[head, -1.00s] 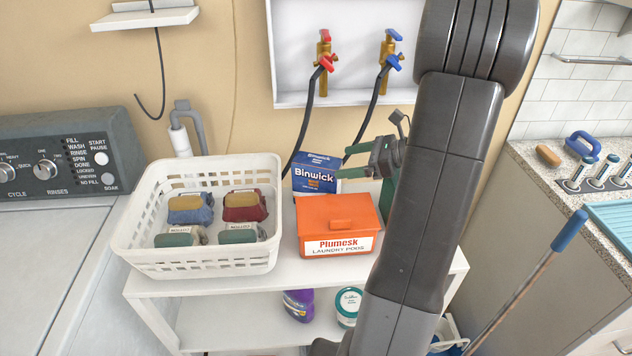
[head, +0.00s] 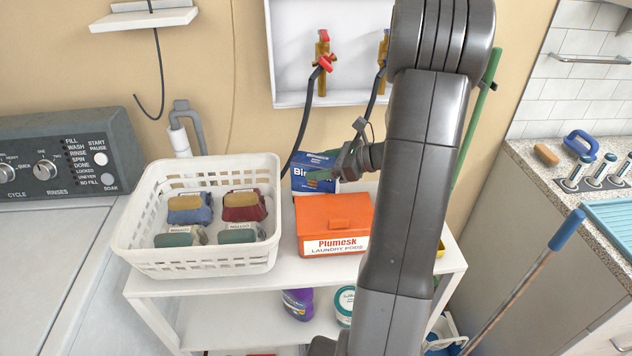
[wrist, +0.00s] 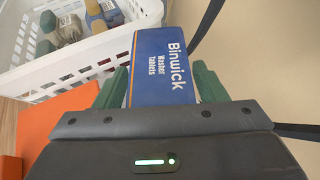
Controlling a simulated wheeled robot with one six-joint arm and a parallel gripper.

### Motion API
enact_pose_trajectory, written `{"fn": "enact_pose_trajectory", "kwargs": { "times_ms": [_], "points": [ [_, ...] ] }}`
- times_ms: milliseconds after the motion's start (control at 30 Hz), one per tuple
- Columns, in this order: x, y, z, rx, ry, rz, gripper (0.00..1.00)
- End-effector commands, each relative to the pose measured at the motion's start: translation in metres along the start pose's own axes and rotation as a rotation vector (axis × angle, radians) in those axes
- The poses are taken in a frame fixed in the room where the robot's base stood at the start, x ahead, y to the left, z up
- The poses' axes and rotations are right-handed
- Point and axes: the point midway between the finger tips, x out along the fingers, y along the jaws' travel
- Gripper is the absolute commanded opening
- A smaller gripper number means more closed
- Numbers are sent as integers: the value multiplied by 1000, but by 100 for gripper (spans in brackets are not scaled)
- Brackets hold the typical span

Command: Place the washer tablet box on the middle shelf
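The blue Binwick washer tablet box (head: 312,162) stands upright on the white rack's top, behind the orange tub. It also shows in the wrist view (wrist: 161,65), between my two green fingers. My gripper (head: 322,166) is at the box, one finger across its front face. In the wrist view my gripper (wrist: 163,72) has a finger on each side of the box, with small gaps apparent; it looks open around it. The shelf under the rack's top (head: 235,318) holds a purple bottle (head: 298,303) and a teal-labelled tub (head: 345,303); its right part is hidden by my arm.
A white basket (head: 195,262) with several wrapped bundles stands left of the box. The orange Plumesk tub (head: 333,215) stands directly in front of it. A tap recess (head: 285,60) with hoses is behind. The lower shelf's left part is clear.

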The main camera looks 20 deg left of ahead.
Motion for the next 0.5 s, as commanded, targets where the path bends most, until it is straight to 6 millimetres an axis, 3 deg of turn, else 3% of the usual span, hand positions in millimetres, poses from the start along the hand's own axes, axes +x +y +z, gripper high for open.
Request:
{"fn": "enact_pose_trajectory", "kwargs": {
  "times_ms": [67,300,500],
  "points": [
    [0,0,0,0,0,0,49],
    [0,0,1,-1,-1,0,1],
    [-1,0,1,-1,-1,0,0]
  ]
}}
